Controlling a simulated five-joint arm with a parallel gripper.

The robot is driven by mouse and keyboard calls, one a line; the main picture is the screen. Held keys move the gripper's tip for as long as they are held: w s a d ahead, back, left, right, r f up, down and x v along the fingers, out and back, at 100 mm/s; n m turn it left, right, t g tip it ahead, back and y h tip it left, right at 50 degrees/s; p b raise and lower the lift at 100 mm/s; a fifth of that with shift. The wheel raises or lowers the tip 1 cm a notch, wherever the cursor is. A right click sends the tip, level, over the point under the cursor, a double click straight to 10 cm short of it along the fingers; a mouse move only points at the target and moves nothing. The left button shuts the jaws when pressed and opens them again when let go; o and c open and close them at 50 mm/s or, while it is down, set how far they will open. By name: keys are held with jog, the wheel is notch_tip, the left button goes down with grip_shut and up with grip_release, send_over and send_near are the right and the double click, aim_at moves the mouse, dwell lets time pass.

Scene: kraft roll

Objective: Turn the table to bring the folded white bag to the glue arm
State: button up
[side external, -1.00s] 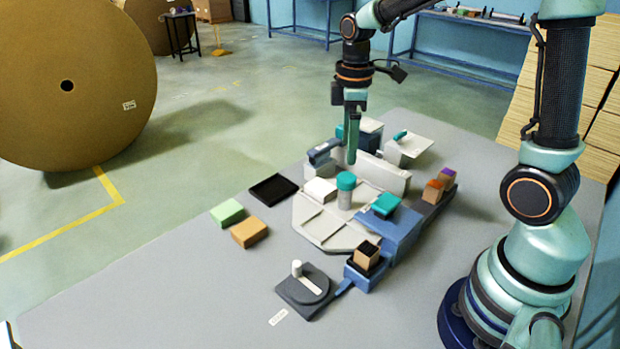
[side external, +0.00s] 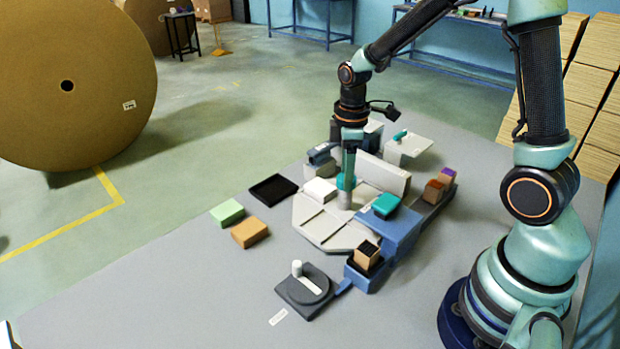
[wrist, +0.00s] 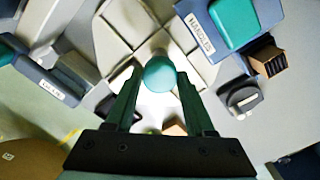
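The table to turn is a pale, many-sided plate with dividing lines (side external: 322,236). A grey post with a teal knob (side external: 346,182) stands on it; the knob also shows in the wrist view (wrist: 160,76). The folded white bag (side external: 320,190) lies on the plate's far-left part, close to the blue-grey glue arm (side external: 322,153). My gripper (side external: 347,172) points down at the knob in the side view. In the wrist view its fingers stand apart on either side of the knob, with small gaps seeming to show. Contact lower down cannot be judged.
A blue block with a teal pad (side external: 402,226) stands right of the plate. A box holder (side external: 362,270) and a dark round fixture (side external: 305,291) are in front. A green block (side external: 227,212), an orange block (side external: 250,232) and a black tray (side external: 273,189) lie left.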

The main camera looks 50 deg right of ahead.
grip_shut()
jog(key=shift+m, duration=4.1)
jog(key=shift+r+m, duration=0.1)
jog(key=shift+m, duration=5)
